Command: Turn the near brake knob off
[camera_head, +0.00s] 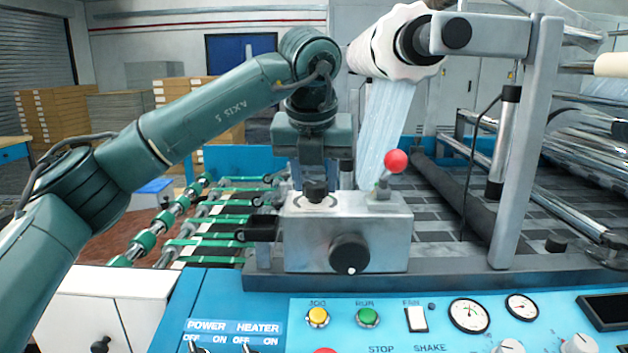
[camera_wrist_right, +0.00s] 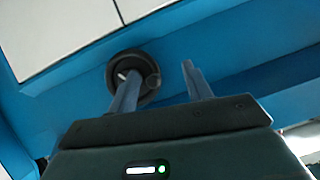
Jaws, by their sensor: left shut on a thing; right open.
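A grey metal box (camera_head: 300,235) stands on the machine's front rail. It carries a black knob on top (camera_head: 316,191), a black round knob with a white mark on its front (camera_head: 349,254), and a red ball lever (camera_head: 396,161). My left gripper (camera_head: 315,183) points down at the top knob and is shut on it. In the right wrist view, a black round knob with a white pointer (camera_wrist_right: 146,65) sits against a blue panel. My right gripper (camera_wrist_right: 158,82) is open; its left finger overlaps this knob in view. I cannot tell which knob is the near brake.
A blue control panel (camera_head: 270,303) with buttons, switches and gauges (camera_head: 469,314) lies in front of the box. A grey upright (camera_head: 520,150) holds a film roll (camera_head: 385,45) overhead. Rollers with green bands (camera_head: 215,220) lie behind at left.

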